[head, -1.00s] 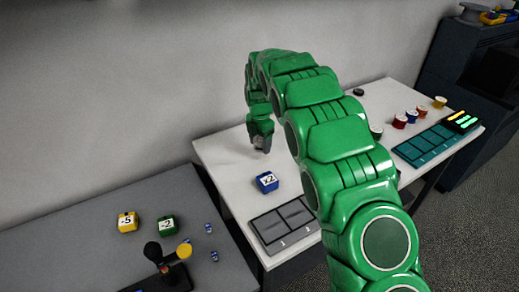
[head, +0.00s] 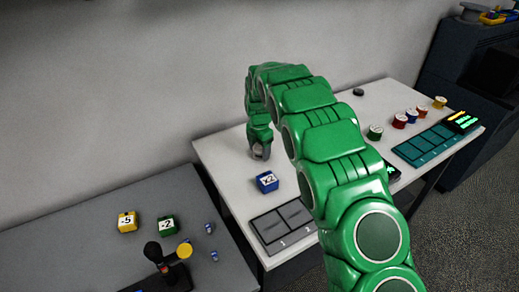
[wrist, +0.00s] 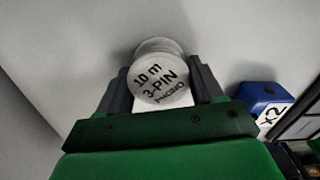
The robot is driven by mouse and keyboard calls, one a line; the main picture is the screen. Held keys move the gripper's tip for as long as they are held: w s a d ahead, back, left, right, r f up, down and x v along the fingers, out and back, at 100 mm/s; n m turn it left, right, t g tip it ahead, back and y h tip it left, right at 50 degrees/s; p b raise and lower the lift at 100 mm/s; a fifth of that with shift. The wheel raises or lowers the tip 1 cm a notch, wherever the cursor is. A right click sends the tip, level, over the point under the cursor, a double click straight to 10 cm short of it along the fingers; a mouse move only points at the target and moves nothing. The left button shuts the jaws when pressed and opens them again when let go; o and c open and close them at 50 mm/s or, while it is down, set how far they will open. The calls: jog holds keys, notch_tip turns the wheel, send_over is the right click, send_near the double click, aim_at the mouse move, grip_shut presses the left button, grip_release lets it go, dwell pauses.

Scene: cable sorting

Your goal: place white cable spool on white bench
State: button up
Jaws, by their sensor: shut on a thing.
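The white cable spool (wrist: 160,80) is between the two fingers of my gripper (wrist: 163,88) in the wrist view, its label reading "10 m 3-PIN PHONO" facing the camera. My gripper is shut on it. In the head view my gripper (head: 260,154) points down at the left part of the white bench (head: 225,160), behind the blue x2 block. The spool is mostly hidden by the fingers there. I cannot tell whether the spool touches the bench top.
A blue x2 block (head: 267,182) stands close by, with a grey two-slot tray (head: 283,226) in front. Several coloured spools, including a green one (head: 375,133), and a teal tray (head: 425,146) are at the right. A grey table (head: 90,220) adjoins at the left.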

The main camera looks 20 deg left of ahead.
aim_at(260, 148)
jog(key=o, duration=1.1)
jog(key=shift+r, duration=0.15)
notch_tip(260, 148, up, 12)
